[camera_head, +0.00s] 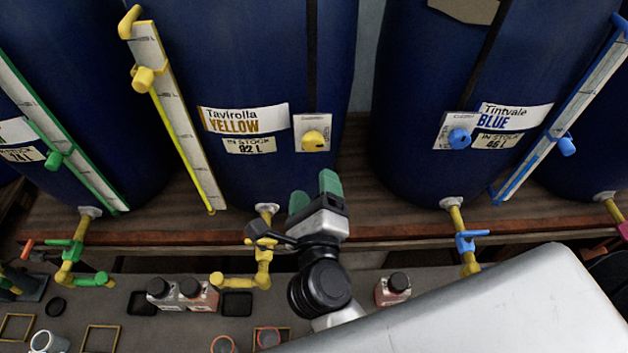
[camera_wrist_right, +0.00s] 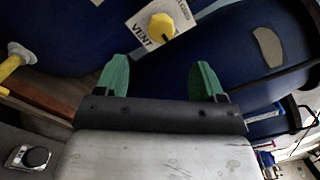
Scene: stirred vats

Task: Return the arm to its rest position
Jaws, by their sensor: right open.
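My right gripper (camera_head: 316,190) has green fingertips and stands in front of the blue vat labelled Tavirolla YELLOW (camera_head: 262,60), just right of its yellow tap (camera_head: 262,262). In the right wrist view the two green fingers (camera_wrist_right: 157,78) stand well apart with nothing between them. Beyond them is the vat's yellow vent knob (camera_wrist_right: 161,27), which also shows in the head view (camera_head: 313,141). Part of my right arm hides some of the bench. My left gripper is not in view.
Another vat, Tintvale BLUE (camera_head: 430,90), stands to the right with a blue tap (camera_head: 466,242). A green tap (camera_head: 80,270) is at the left. The grey bench (camera_head: 190,330) below holds several small bottles, lids and square frames. A wooden shelf edge (camera_head: 150,230) runs under the vats.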

